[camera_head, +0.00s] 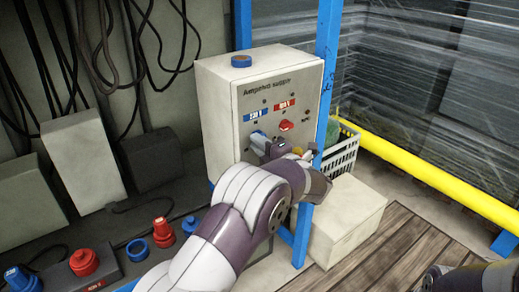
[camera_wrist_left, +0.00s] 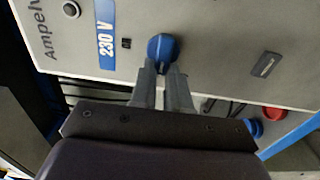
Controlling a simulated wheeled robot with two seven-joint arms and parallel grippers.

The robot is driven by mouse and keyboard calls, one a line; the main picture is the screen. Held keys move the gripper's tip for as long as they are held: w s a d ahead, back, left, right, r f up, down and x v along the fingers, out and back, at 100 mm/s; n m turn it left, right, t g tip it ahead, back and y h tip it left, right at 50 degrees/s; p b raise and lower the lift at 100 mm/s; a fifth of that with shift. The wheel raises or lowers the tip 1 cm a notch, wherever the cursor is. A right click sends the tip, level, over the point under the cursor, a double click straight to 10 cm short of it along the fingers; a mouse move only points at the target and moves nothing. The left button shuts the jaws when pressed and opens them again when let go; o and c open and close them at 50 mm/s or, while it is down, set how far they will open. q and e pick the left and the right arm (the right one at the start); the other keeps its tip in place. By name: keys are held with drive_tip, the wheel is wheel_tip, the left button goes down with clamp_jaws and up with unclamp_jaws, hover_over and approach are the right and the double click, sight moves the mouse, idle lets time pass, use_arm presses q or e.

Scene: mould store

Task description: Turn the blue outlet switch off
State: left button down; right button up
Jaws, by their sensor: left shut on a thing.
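The blue outlet switch (camera_wrist_left: 163,48) is a round blue knob on the grey front panel, beside the blue 230 V label (camera_wrist_left: 105,33). The switch's exact angle is hard to tell. Only part of my right arm shows at the bottom right; its gripper is out of view.
The supply box (camera_head: 222,105) carries a red switch (camera_head: 286,126) right of the blue one and a blue cap (camera_head: 241,61) on top. A blue post (camera_head: 328,50) stands close by. A crate (camera_head: 345,150), a pale block (camera_head: 345,215) and red and blue plugs (camera_head: 163,232) surround it.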

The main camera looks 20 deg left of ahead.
idle(0.4)
use_arm(q)
drive_tip(key=c, duration=1.1)
unclamp_jaws()
drive_tip(key=v, duration=1.2)
drive_tip(key=shift+s+d, duration=0.25)
